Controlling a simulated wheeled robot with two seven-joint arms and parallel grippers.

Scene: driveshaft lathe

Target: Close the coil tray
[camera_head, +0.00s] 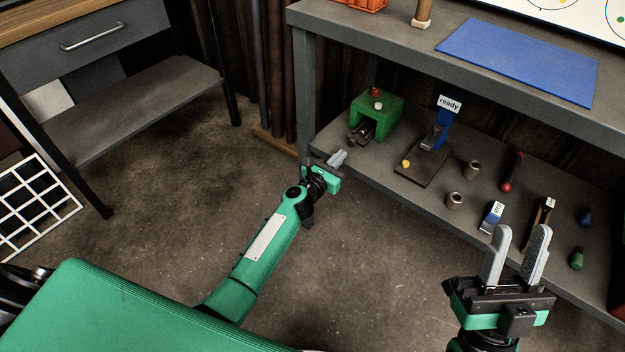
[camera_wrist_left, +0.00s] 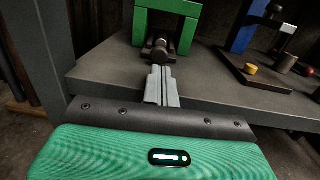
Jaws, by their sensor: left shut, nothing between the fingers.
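The green housing (camera_head: 388,112), with a red and a pale knob on top, stands on the lower shelf. A dark metal piece (camera_head: 358,134), apparently the coil tray, sticks out of its front opening. In the left wrist view, this dark piece (camera_wrist_left: 158,50) has a round end facing me, under the green housing (camera_wrist_left: 170,6). My left gripper (camera_head: 341,156) is shut and empty, just in front of the piece. In the wrist view, the left fingertips (camera_wrist_left: 161,70) point at its round end; I cannot tell whether they touch. My right gripper (camera_head: 518,240) is open and empty.
The lower shelf (camera_head: 330,145) also holds a blue stand labelled "ready" (camera_head: 443,125), metal rings (camera_head: 472,170), a red-ended rod (camera_head: 512,172) and small bottles. The upper shelf with a blue mat (camera_head: 520,60) hangs above. The floor before the shelf is clear.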

